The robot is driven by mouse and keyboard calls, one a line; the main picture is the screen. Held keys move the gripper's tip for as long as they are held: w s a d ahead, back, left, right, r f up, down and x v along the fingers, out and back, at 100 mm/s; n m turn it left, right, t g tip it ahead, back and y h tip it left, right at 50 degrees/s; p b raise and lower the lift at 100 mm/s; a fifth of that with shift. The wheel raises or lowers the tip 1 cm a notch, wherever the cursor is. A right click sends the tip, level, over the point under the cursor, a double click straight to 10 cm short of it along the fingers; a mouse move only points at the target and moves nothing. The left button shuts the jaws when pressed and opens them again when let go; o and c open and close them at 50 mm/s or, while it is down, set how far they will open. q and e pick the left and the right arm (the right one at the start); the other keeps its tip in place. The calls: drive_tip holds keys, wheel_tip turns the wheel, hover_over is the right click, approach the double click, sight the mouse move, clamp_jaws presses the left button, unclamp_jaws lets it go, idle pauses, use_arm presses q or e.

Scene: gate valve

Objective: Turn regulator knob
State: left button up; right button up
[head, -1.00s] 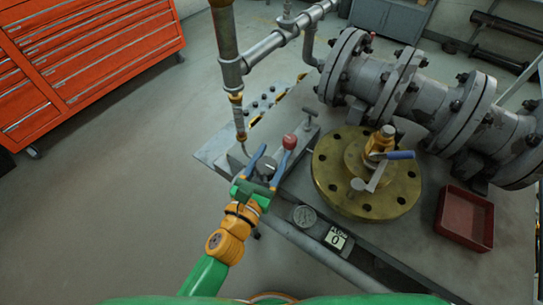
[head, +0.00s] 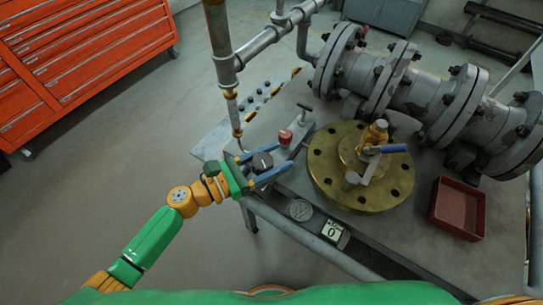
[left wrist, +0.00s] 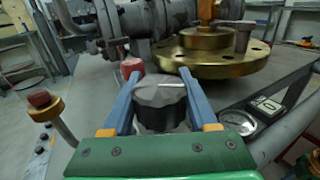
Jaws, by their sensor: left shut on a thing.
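The regulator knob (head: 262,162) is a dark, faceted round knob near the left end of the bench. It shows larger in the left wrist view (left wrist: 160,100), with a pale line across its top. My left gripper (head: 268,166) is shut on the knob, with one blue finger on each side of it. The two fingers also flank it in the left wrist view (left wrist: 160,88). The knob's lower part is partly hidden by the gripper. My right gripper is not in view.
A red knob (head: 285,137) stands just behind the regulator knob. A brass flange (head: 325,180) with a blue-handled valve is to the right. A dial gauge (head: 300,210), a counter reading 0 (head: 331,231) and a red tray (head: 436,212) are near the bench front.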

use_arm(q)
drive_tip(key=shift+s+d+f+m+g+h+b, duration=0.15)
drive_tip(key=shift+s+m+g+b, duration=0.25)
drive_tip(key=shift+m+g+b, duration=1.55)
drive_tip(key=shift+s+a+r+m+g+h+b, duration=0.1)
drive_tip(key=shift+s+m+g+h+b, duration=0.25)
drive_tip(key=shift+m+g+b, duration=1.6)
drive_tip(key=shift+s+d+f+m+g+h+b, duration=0.1)
drive_tip(key=shift+s+m+g+b, duration=0.6)
drive_tip(key=shift+g+b, duration=2.3)
drive_tip(key=shift+w+g+p, duration=0.25)
drive_tip(key=shift+g+p, duration=0.15)
drive_tip(key=o, duration=1.4)
drive_tip(key=shift+c, duration=0.2)
